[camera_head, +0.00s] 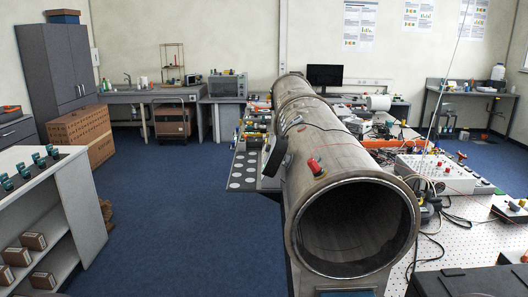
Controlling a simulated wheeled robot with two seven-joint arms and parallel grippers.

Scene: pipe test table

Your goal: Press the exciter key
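I cannot single out the exciter key in the head camera view. A large metal pipe (330,165) lies along the test table (470,240), its open end towards me. A small red-topped part (314,166) sits on top of the pipe. A white box with small knobs (436,172) stands on the table to the right of the pipe. A small dark box with light-coloured controls (512,207) is at the right edge. Neither of my grippers is in view.
A white shelf unit (75,205) with small brown boxes stands at the left. A cardboard box (84,133) and grey cabinet (62,70) are behind it. Cables (455,217) lie on the table right of the pipe. Blue floor (185,215) is clear between shelf and table.

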